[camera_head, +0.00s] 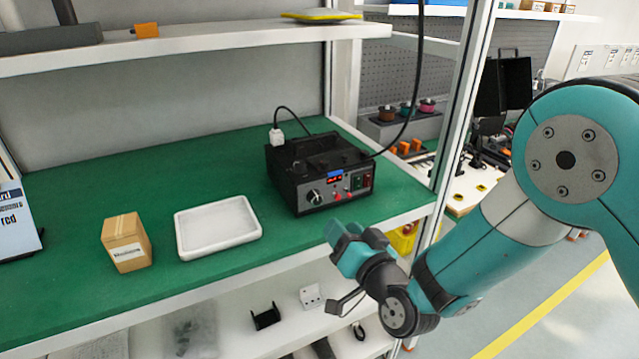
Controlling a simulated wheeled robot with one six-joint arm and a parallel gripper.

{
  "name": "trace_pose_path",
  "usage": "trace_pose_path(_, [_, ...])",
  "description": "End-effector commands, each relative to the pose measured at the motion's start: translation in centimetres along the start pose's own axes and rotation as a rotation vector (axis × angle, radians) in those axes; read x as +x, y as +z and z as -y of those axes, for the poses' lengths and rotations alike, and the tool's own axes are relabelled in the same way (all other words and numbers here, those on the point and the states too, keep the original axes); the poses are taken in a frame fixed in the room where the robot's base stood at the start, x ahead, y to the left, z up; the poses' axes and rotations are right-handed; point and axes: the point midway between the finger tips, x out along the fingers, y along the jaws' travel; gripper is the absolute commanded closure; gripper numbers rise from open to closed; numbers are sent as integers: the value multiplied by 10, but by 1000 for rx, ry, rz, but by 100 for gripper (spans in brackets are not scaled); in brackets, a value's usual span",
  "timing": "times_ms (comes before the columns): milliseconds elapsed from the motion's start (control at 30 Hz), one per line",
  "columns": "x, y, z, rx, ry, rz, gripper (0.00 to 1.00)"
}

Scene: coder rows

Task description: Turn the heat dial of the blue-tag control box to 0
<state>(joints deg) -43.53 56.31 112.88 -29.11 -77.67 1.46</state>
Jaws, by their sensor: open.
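The black control box (318,174) stands on the green worktop near its right end. A small blue tag (335,171) sits on its front face above a red lit display. A silver-and-black dial (314,197) is at the lower left of the front face; its setting is too small to read. My gripper (338,240) is open and empty, in front of the box and below it, near the worktop's front edge. It is apart from the box and the dial.
A white tray (217,228) and a small cardboard box (126,243) stand left of the control box on the green worktop (70,205). A black cable hangs down behind the box. A white shelf (200,48) runs above; a lower shelf holds small parts.

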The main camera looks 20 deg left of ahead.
Motion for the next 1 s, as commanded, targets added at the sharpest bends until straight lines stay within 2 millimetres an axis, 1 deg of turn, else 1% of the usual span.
trace_pose_path(33, [4, -6, 5, 0, -1, 2, 59])
trace_pose_path(400, [33, -6, 5, 0, -1, 3, 59])
trace_pose_path(567, [42, -6, 4, 0, 0, 2, 59])
trace_pose_path(600, [51, -3, 4, -2, -5, 1, 59])
trace_pose_path(800, [81, 0, 1, 0, -2, -1, 59])
trace_pose_path(900, [91, 0, 0, 1, -1, -1, 59])
trace_pose_path(1000, [97, 0, 0, 0, -1, 0, 59])
